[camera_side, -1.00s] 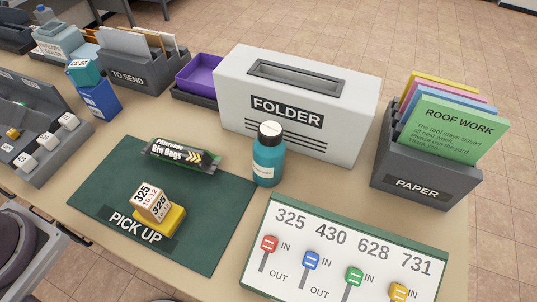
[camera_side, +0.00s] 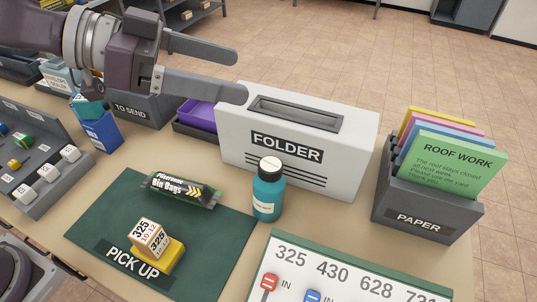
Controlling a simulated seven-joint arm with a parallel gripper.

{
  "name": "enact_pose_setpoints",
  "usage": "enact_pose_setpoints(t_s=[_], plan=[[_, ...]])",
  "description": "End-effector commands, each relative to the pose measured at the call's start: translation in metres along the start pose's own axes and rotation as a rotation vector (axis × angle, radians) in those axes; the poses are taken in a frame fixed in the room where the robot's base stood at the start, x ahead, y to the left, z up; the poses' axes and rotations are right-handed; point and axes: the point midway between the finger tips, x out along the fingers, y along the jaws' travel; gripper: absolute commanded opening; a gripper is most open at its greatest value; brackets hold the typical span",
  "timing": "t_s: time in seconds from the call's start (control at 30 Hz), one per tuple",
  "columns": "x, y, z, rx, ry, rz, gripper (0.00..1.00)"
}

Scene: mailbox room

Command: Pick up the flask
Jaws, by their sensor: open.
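My gripper (camera_side: 240,75) is at the upper left, above the table and up and to the left of the flask. Its two long grey fingers point right and are apart, with nothing between them. The lower finger overlaps the top left corner of the FOLDER box in the picture; the gap between them cannot be told.
The FOLDER box (camera_side: 300,145) stands behind the flask. The green PICK UP mat (camera_side: 205,245) bears a bin bags pack (camera_side: 181,189) and a stacked box and yellow block (camera_side: 156,243). A switch board (camera_side: 345,275) is in front, a PAPER holder (camera_side: 425,200) at right.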

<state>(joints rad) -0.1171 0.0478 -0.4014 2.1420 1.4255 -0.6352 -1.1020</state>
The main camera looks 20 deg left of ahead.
Motion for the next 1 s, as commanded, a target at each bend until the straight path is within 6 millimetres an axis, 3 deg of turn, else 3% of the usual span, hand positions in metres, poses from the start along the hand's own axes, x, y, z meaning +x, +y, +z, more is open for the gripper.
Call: enact_pose_setpoints(t_s=[0.27, 0.6, 0.67, 0.8, 1.0], plan=[[0.03, 0.0, 0.073, -0.018, -0.007, 0.012, 0.84], [0.086, -0.007, 0.21, -0.008, -0.012, 0.003, 0.84], [0.093, -0.008, 0.228, -0.003, -0.009, 0.001, 0.84], [0.103, -0.01, 0.246, 0.003, -0.001, -0.001, 0.84], [0.13, -0.011, 0.247, 0.006, 0.003, 0.002, 0.84]])
